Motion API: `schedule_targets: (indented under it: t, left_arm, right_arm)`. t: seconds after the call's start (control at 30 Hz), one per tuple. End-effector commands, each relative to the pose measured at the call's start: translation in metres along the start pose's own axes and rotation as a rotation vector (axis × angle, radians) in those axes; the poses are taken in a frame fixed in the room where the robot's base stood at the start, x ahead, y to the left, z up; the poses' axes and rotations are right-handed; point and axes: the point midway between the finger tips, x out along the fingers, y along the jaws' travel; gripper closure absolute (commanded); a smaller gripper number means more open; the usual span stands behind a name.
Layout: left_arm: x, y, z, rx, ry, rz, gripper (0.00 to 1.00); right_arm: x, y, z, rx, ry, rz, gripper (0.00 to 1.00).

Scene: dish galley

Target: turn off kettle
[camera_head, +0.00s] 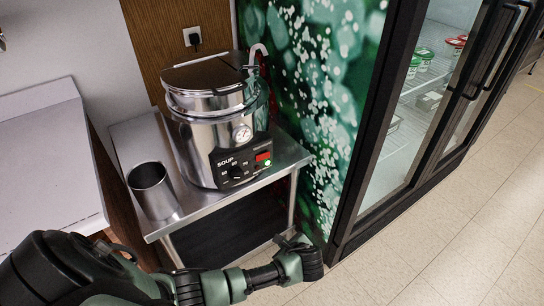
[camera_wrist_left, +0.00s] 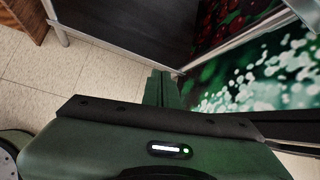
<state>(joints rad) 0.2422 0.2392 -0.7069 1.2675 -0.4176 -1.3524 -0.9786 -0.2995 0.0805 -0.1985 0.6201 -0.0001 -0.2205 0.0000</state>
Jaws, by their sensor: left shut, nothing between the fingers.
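The kettle (camera_head: 215,120) is a shiny steel soup warmer with a dark hinged lid. It stands upright on a steel table. Its black front panel, marked SOUP, has a dark knob (camera_head: 236,171), a red switch or display (camera_head: 263,157) and a lit green lamp (camera_head: 267,163). My left gripper (camera_head: 290,240) is in front of and below the table's right front corner, apart from the kettle. In the left wrist view its fingers (camera_wrist_left: 161,88) are together and empty, over the floor and table leg. The kettle is not visible there. My right gripper is not in view.
An empty steel cylinder (camera_head: 152,190) stands on the steel table (camera_head: 270,178) left of the kettle. A glass-door fridge (camera_head: 400,130) stands to the right, beside a green patterned panel (camera_head: 320,80). A white counter (camera_head: 45,150) is at left. Tiled floor (camera_head: 440,240) is clear at right.

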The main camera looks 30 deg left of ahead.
Motion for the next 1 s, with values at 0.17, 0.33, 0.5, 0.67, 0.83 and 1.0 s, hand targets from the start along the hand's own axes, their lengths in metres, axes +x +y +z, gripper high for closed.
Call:
schedule_targets:
  t: [0.17,0.33,0.5,0.67,0.83,1.0]
  left_arm:
    - [-0.107,-0.097,0.105,0.274,-0.332,-0.081,1.00]
    - [-0.168,-0.115,0.151,0.370,-0.497,-0.054,1.00]
    - [-0.182,-0.116,0.162,0.392,-0.535,-0.036,1.00]
    - [-0.182,-0.115,0.161,0.392,-0.533,-0.035,1.00]
    - [-0.178,-0.115,0.162,0.391,-0.532,-0.035,1.00]
    - [-0.159,-0.118,0.172,0.391,-0.537,-0.036,1.00]
  right_arm:
    - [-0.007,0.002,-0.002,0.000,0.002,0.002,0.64]
    - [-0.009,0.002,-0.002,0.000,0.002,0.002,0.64]
    - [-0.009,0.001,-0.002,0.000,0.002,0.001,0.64]
    - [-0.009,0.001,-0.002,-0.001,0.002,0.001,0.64]
    - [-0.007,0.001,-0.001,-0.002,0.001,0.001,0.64]
    - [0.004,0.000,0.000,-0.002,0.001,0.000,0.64]
